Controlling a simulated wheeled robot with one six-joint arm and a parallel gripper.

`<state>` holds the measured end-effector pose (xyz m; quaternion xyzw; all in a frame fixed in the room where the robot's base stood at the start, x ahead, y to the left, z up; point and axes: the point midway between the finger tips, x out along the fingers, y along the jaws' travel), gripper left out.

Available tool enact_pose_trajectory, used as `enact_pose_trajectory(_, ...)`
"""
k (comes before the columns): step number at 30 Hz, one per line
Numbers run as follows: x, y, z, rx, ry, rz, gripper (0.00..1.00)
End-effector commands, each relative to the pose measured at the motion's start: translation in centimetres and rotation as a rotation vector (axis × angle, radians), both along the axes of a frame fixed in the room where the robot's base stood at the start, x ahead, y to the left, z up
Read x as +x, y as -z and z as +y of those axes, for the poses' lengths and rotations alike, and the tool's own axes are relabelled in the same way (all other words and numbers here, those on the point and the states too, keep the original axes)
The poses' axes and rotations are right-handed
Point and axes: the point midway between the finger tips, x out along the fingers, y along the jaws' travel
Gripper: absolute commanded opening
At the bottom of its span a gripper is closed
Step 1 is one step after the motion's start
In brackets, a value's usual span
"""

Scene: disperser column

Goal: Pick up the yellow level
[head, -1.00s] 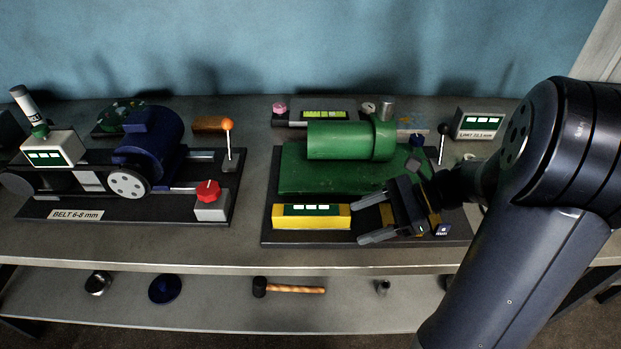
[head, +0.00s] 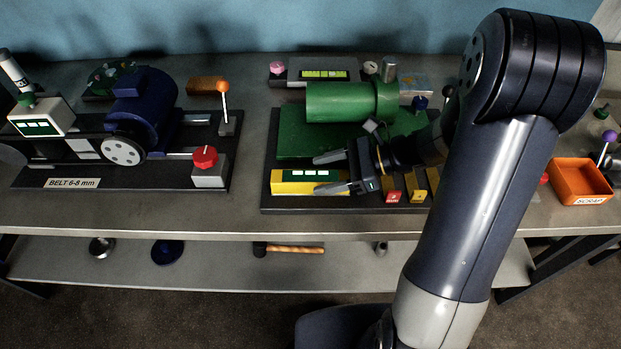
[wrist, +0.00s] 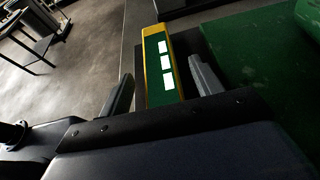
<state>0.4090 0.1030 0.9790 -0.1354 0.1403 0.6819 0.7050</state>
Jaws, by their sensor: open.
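The yellow level (head: 294,188) is a long yellow block with a green panel and white windows on top. It lies at the front left of the dark base plate of the green machine in the head view. My gripper (head: 331,174) is open at the level's right end, its two fingers pointing left. In the wrist view the level (wrist: 161,68) runs away from me between the two open fingers (wrist: 163,90), with a visible gap on the right side. The near end of the level is hidden behind the gripper body. I cannot tell whether a finger touches it.
The green machine (head: 340,103) stands right behind the level. The blue motor (head: 146,112) with levers is at left, and an orange scrap bin (head: 580,182) at right. The bench front edge is close.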

Motion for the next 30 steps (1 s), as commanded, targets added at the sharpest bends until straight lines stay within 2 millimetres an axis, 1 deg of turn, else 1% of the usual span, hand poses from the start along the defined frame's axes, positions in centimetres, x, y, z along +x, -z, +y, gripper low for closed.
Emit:
enact_pose_trajectory(1,-0.02,0.19,0.59,0.0,-0.002,0.002,0.62)
enact_pose_trajectory(4,0.01,0.48,1.14,0.0,-0.001,0.001,0.62)
enact_pose_trajectory(11,0.04,0.56,1.22,-0.001,0.001,0.0,0.62)
enact_pose_trajectory(30,0.04,0.52,1.19,-0.001,0.001,0.0,0.1)
